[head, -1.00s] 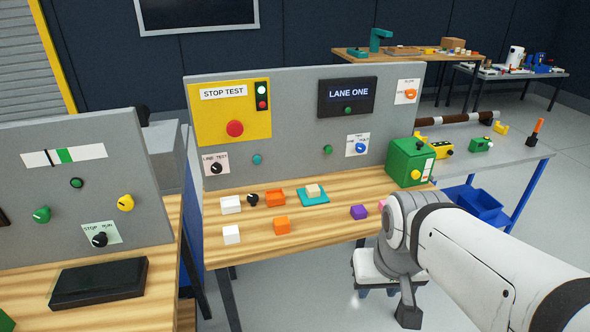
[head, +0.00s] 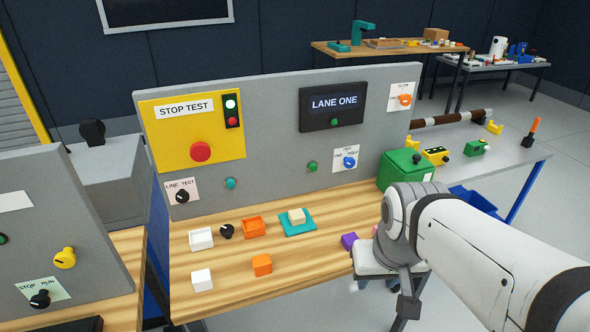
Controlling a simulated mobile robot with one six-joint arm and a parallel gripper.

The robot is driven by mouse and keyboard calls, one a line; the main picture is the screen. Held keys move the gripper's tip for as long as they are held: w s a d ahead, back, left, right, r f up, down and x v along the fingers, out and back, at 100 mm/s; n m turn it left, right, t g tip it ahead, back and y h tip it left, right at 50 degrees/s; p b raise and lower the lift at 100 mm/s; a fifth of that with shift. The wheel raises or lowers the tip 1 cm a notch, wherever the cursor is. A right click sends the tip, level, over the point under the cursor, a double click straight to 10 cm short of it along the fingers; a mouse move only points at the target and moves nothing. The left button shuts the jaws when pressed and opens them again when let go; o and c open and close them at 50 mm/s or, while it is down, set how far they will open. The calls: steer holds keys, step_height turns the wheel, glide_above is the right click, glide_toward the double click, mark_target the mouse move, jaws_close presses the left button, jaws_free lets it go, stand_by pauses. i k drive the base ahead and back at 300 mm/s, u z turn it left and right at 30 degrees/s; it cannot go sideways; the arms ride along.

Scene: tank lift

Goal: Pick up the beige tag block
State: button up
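The beige tag block (head: 297,215) sits on a teal tray (head: 298,229) on the wooden bench in front of the grey panel. My arm comes in from the right of the head view and bends down near the bench's right front edge. A dark part at the arm's lower end, my gripper (head: 408,306), shows below the bench edge, to the right of the beige block and well apart from it. Its fingers are too small and unclear to tell whether they are open.
Near the teal tray are an orange tray (head: 254,228), a white tray (head: 201,239), a black knob (head: 227,231), an orange block (head: 262,265), a white block (head: 202,279) and a purple block (head: 349,241). A green box (head: 404,168) stands behind my arm.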

mark_target(297, 216)
steer(key=i, duration=0.85)
steer(key=u, duration=0.05)
